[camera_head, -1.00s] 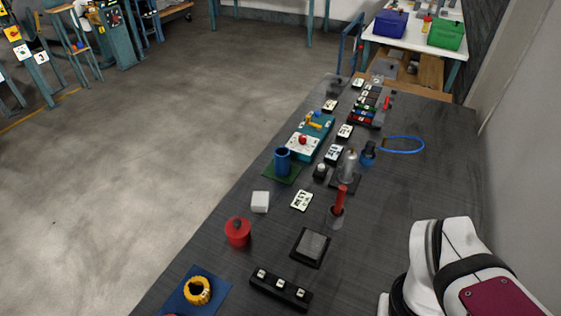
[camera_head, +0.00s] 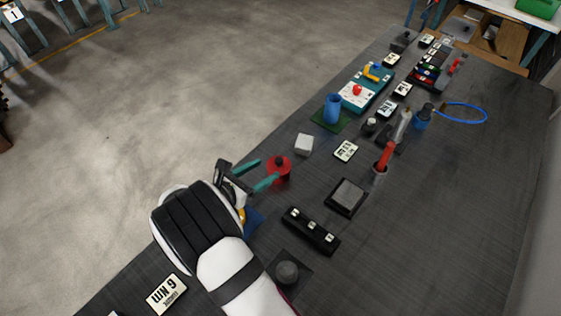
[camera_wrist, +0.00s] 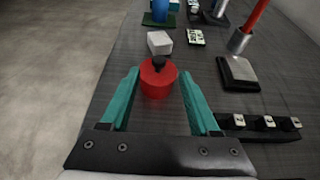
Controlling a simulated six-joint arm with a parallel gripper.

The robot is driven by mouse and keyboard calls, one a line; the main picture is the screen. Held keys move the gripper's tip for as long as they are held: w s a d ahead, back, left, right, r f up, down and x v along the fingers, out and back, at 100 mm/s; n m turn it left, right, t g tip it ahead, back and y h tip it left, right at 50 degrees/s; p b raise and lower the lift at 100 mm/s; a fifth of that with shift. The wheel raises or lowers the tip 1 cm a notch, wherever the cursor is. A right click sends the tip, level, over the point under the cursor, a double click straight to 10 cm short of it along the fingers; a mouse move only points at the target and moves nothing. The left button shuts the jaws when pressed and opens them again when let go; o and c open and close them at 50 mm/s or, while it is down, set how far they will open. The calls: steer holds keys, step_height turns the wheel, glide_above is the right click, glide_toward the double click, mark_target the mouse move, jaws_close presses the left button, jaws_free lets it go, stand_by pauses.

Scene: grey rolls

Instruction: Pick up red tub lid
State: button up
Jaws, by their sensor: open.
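A red tub (camera_head: 279,174) with a red lid (camera_head: 280,161) and a dark knob stands on the dark table near its left edge. In the wrist view the tub (camera_wrist: 157,89) and its lid (camera_wrist: 158,70) with the black knob (camera_wrist: 159,61) lie ahead, between the lines of the fingers. My gripper (camera_head: 262,173) has green fingers and is open and empty; in the head view its fingertips are close to the tub's left side. The gripper also shows in the wrist view (camera_wrist: 160,75). I cannot tell whether a finger touches the tub.
A white block (camera_head: 304,145) stands just behind the tub. A black rail with white pieces (camera_head: 311,231) and a black square pad (camera_head: 346,196) lie to the right. A blue mat (camera_head: 254,219) is partly hidden by my gripper.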

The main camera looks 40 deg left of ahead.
mark_target(277, 162)
steer(key=x, duration=0.5)
steer(key=shift+w+a+f, duration=0.1)
steer(key=shift+w+f, duration=0.05)
steer(key=shift+w, duration=0.25)
jaws_close()
